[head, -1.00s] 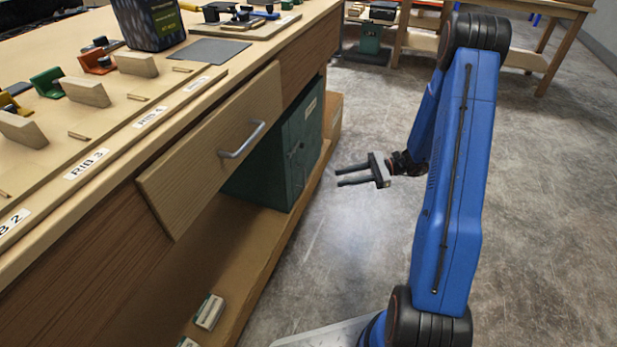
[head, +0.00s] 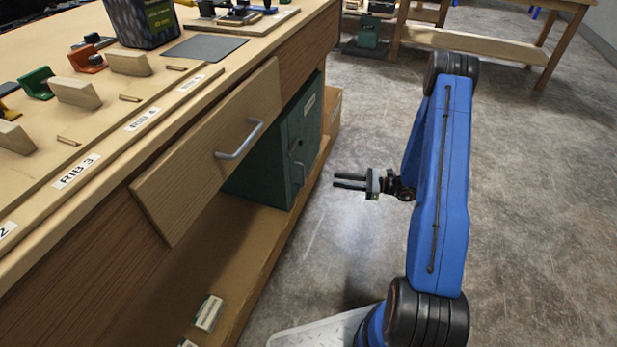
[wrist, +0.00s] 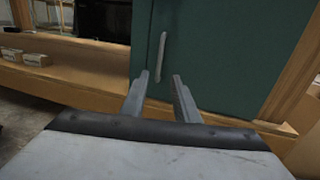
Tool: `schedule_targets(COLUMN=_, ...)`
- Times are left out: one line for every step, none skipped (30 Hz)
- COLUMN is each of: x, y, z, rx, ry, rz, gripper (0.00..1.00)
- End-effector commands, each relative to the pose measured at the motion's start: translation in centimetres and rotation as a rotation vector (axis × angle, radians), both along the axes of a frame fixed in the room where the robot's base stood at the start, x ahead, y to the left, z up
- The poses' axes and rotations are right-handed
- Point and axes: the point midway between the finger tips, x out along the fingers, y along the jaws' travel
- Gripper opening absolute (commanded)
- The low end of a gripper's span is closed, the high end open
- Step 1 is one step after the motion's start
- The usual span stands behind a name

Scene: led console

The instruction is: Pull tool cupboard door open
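The green tool cupboard (head: 272,160) stands on the low shelf under the workbench, and its door looks shut. Its grey upright handle (head: 298,172) is on the door's front. In the wrist view the green door (wrist: 225,50) fills the upper right and the handle (wrist: 161,52) stands just beyond the fingertips, roughly between them. My gripper (head: 338,181) is open and empty, to the right of the cupboard, with its fingers pointing at it. The fingers (wrist: 161,76) show apart in the wrist view, with a gap between them and the handle.
A wooden drawer front with a metal handle (head: 240,141) juts out above and left of the cupboard. Small labelled boxes (head: 208,312) lie on the low shelf. The grey floor (head: 540,200) around my arm is clear. Another bench (head: 480,45) stands behind.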

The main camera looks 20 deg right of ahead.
Motion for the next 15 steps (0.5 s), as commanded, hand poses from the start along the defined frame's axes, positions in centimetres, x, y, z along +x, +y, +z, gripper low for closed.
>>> schedule_targets(x=0.3, y=1.0, z=0.0, rx=0.000, ry=0.000, rz=0.004, gripper=0.28)
schedule_targets(x=0.6, y=1.5, z=0.0, rx=0.000, ry=0.000, rz=0.004, gripper=0.28)
schedule_targets(x=0.8, y=2.1, z=0.0, rx=0.000, ry=0.000, rz=0.003, gripper=0.28)
schedule_targets(x=1.1, y=2.5, z=0.0, rx=0.000, ry=0.000, rz=0.004, gripper=0.28)
schedule_targets(x=1.3, y=3.0, z=0.0, rx=0.000, ry=0.000, rz=0.005, gripper=0.28)
schedule_targets(x=1.6, y=3.6, z=0.0, rx=0.000, ry=0.000, rz=0.003, gripper=0.28)
schedule_targets(x=1.8, y=4.1, z=0.0, rx=0.000, ry=0.000, rz=0.004, gripper=0.28)
schedule_targets(x=2.0, y=4.6, z=0.0, rx=0.000, ry=0.000, rz=0.005, gripper=0.28)
schedule_targets(x=2.3, y=5.1, z=0.0, rx=-0.001, ry=0.000, rz=0.003, gripper=0.28)
schedule_targets(x=2.5, y=5.6, z=0.0, rx=-0.001, ry=0.000, rz=0.004, gripper=0.28)
schedule_targets(x=2.7, y=6.1, z=0.0, rx=-0.001, ry=0.000, rz=0.005, gripper=0.28)
schedule_targets(x=3.0, y=6.7, z=0.0, rx=0.000, ry=0.000, rz=0.003, gripper=0.28)
schedule_targets(x=3.2, y=7.2, z=0.0, rx=0.000, ry=0.000, rz=0.004, gripper=0.28)
schedule_targets(x=3.4, y=7.7, z=0.0, rx=-0.001, ry=0.000, rz=0.005, gripper=0.28)
schedule_targets(x=3.7, y=8.2, z=0.0, rx=-0.001, ry=0.000, rz=0.003, gripper=0.28)
